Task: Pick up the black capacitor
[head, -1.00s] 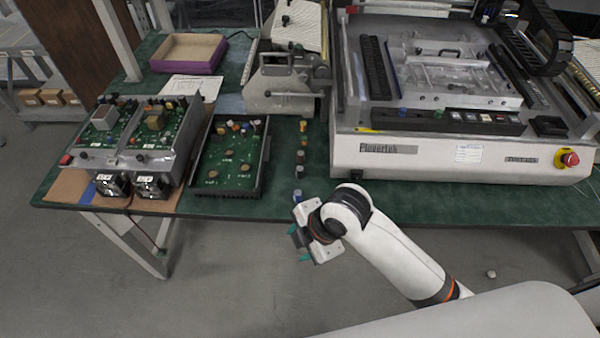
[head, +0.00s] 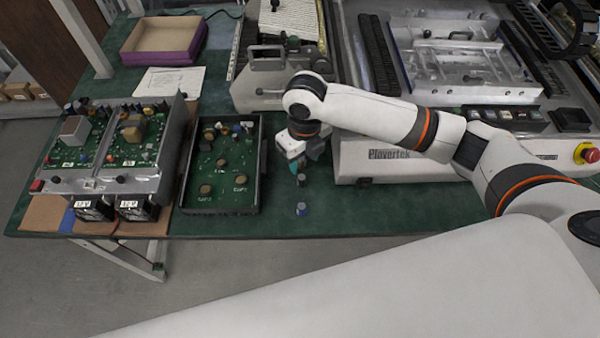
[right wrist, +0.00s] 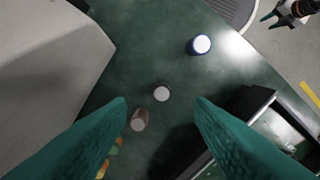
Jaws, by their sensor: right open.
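A small dark capacitor (head: 301,181), which looks like the black one, stands on the green table just below my right gripper (head: 297,165) in the head view. In the right wrist view a pale round top (right wrist: 162,93) shows between and beyond the teal fingertips of my right gripper (right wrist: 160,103), which is open and empty. A blue capacitor (head: 301,209) stands nearer the table's front edge; its blue-rimmed top also shows in the right wrist view (right wrist: 201,44). My left gripper (right wrist: 285,15) shows small at the top right of the right wrist view, its jaw state unclear.
A brownish capacitor (right wrist: 139,120) and yellow-orange ones (right wrist: 116,150) stand in line nearby. A black-rimmed tray with a green board (head: 262,180) is left of the gripper. A large white machine (head: 400,165) stands to the right.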

